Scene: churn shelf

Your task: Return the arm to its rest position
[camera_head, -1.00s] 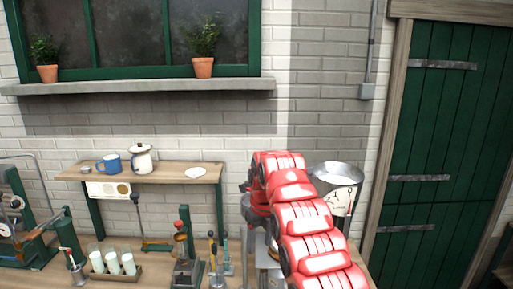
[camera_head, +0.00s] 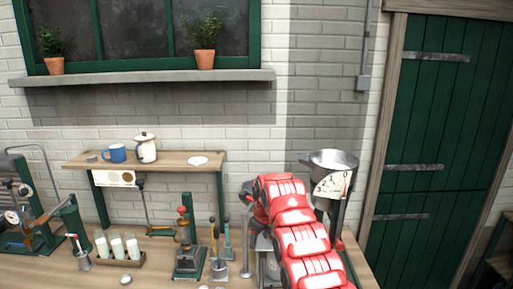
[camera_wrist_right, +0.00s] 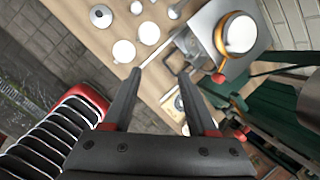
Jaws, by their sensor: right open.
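My right arm (camera_head: 303,240), red and segmented, reaches in from the lower right in the head view. Its hand is partly hidden behind the arm, above the right part of the bench. In the right wrist view my right gripper (camera_wrist_right: 158,75) is open, with two dark fingers spread apart and nothing between them. The fingertips are over the wooden bench (camera_wrist_right: 88,18), near a pale rod. My left gripper does not show in either view.
A dial scale with a metal pan (camera_head: 332,160) stands just right of the arm. A glass rack (camera_head: 120,259), a red-knobbed stand (camera_head: 188,250) and small tools are left of it. A raised shelf (camera_head: 180,161) holds a blue mug (camera_head: 116,154) and a white pot (camera_head: 146,149).

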